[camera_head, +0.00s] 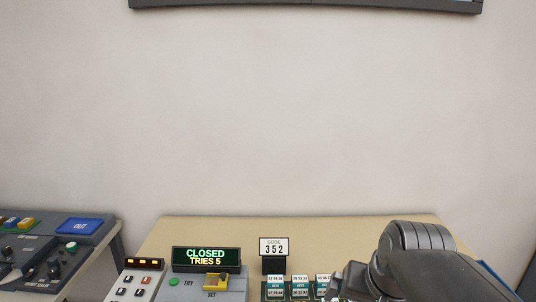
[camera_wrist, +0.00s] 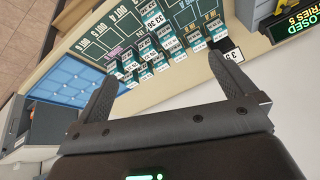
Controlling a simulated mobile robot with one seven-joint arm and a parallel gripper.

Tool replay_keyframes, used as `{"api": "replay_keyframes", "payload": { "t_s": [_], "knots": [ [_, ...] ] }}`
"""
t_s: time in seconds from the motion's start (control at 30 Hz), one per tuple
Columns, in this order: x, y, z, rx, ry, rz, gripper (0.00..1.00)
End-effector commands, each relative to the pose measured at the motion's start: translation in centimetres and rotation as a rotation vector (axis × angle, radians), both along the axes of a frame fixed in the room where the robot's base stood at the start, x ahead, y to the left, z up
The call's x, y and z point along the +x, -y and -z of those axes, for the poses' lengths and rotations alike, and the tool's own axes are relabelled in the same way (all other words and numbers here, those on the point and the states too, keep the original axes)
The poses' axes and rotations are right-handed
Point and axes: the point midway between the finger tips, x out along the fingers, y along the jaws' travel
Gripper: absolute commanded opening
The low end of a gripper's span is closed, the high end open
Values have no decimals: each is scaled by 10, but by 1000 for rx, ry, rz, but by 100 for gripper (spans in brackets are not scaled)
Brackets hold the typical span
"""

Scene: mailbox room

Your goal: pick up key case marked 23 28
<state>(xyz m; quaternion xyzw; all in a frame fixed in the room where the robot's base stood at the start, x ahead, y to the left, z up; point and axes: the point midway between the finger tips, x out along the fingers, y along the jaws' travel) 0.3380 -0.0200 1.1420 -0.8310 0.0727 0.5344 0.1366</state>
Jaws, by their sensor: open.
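Several small white-and-teal key cases with printed numbers stand in rows on a green marked board (camera_wrist: 112,30) in the wrist view. A few of the cases (camera_head: 275,287) also show at the bottom edge of the head view, partly cut off and partly hidden by my arm. Their print is too small to tell which one is marked 23 28. My gripper (camera_wrist: 162,66) is open and empty in the wrist view, its two fingers spread toward the board with cases visible between and beyond them. In the head view my arm hides the gripper.
A code sign reading 352 (camera_head: 274,248) stands behind the cases. Left of it is a console with a display (camera_head: 206,259) reading CLOSED, TRIES 5, and a yellow knob (camera_head: 216,281). A blue compartment tray (camera_wrist: 82,84) lies beside the board. Another control desk (camera_head: 52,249) stands at far left.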

Motion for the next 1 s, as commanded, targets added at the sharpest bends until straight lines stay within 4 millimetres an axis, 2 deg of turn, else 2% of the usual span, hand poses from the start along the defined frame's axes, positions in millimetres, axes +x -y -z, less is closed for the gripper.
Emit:
{"api": "replay_keyframes", "payload": {
  "t_s": [0.03,0.1,0.2,0.33,0.5,1.0],
  "knots": [
    [-13,-7,4,-33,16,-60,100],
    [-26,-12,9,-76,33,-133,100],
    [-39,-17,15,-124,52,-209,100],
    [-48,-19,20,-157,63,-260,100],
    [-49,-20,22,-164,64,-270,99],
    [-48,-20,21,-161,63,-267,59]
  ]
}}
